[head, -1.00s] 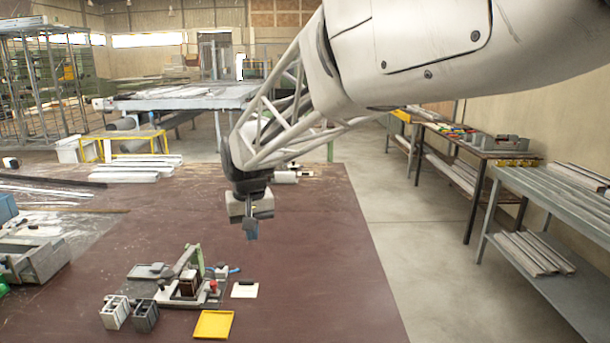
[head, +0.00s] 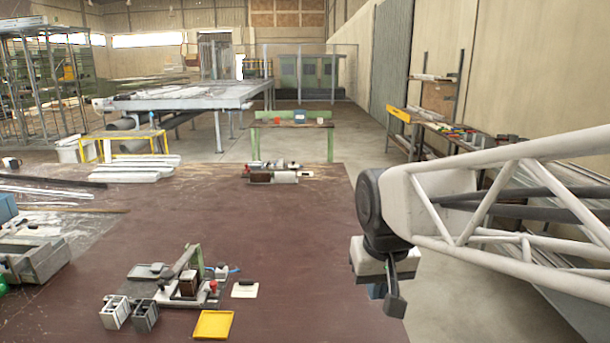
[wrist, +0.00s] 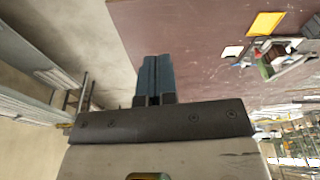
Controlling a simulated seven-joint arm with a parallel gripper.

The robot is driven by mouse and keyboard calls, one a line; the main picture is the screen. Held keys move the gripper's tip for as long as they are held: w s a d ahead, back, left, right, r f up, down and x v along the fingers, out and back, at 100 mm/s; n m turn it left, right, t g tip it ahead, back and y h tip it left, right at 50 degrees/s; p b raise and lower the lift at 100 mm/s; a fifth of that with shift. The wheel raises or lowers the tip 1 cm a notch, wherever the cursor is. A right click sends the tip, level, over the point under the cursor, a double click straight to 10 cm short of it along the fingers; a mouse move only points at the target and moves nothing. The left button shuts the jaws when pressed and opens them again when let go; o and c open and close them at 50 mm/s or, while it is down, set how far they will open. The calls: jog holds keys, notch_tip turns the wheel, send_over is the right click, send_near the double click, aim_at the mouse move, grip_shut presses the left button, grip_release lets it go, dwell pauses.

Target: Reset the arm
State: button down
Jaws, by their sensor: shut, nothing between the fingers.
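My gripper (head: 377,291) is at the right edge of the brown bench (head: 290,235) in the head view, raised and clear of everything on it. In the wrist view its two blue-grey fingers (wrist: 154,75) are together with nothing between them. The profile clamp fixture (head: 185,280), with a green lever and a red knob, sits at the front left of the bench, well to the left of my gripper. It also shows at the upper right of the wrist view (wrist: 272,58).
Two small grey bins (head: 130,314), a yellow tray (head: 213,324) and a white card (head: 245,289) lie by the fixture. More parts (head: 272,172) sit at the bench's far edge. Shelving and a side table stand along the right wall. The middle of the bench is clear.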

jog(key=s+d+f, duration=0.2)
jog(key=s+d, duration=0.1)
jog(key=s, duration=0.2)
jog(key=s+d+f+m, duration=0.1)
jog(key=s+d+f, duration=0.1)
jog(key=s, duration=0.4)
jog(key=shift+s+d+t, duration=0.25)
jog(key=shift+d+t, duration=0.05)
jog(key=shift+d, duration=0.45)
jog(key=c, duration=1.8)
grip_release()
jog(key=shift+f, duration=0.1)
